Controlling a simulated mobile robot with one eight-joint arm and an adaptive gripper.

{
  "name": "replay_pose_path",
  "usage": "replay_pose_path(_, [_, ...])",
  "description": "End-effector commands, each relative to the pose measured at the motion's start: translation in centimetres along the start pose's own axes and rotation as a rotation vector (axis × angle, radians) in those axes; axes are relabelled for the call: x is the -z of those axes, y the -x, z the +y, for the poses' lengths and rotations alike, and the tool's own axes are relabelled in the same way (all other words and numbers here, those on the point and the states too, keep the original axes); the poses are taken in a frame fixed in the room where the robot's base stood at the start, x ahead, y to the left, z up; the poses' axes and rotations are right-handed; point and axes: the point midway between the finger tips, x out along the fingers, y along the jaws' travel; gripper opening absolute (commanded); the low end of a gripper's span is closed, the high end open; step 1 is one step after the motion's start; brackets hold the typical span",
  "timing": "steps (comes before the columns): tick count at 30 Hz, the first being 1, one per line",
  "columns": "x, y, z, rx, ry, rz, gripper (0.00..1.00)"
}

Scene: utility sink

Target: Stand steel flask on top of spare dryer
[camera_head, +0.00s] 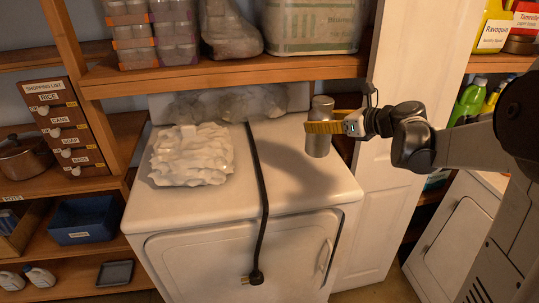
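The steel flask (319,145) is a grey metal cylinder, upright over the right rear part of the white dryer's top. The dryer (290,188) stands in the middle, with a loose black cord and plug hanging down its front; I take it as the spare dryer. My gripper (325,127) reaches in from the right. One yellow finger crosses the flask's front at mid-height, and the other is hidden behind it. The gripper appears shut on the flask. I cannot tell whether the flask's base touches the dryer top.
A crumpled white bundle (190,155) sits on the dryer's left, with a grey clear-looking bag (225,103) behind. A wooden shelf (225,75) with containers overhangs the back. A white panel (375,200) stands right of the dryer. The dryer's front right top is clear.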

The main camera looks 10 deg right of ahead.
Motion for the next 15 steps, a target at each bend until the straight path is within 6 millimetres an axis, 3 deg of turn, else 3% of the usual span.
replay_pose_path(9, [2.9,-5.5,6.5,-0.004,0.002,0.0,0.24])
replay_pose_path(15, [3.5,-6.9,8.2,-0.002,0.001,0.0,0.24])
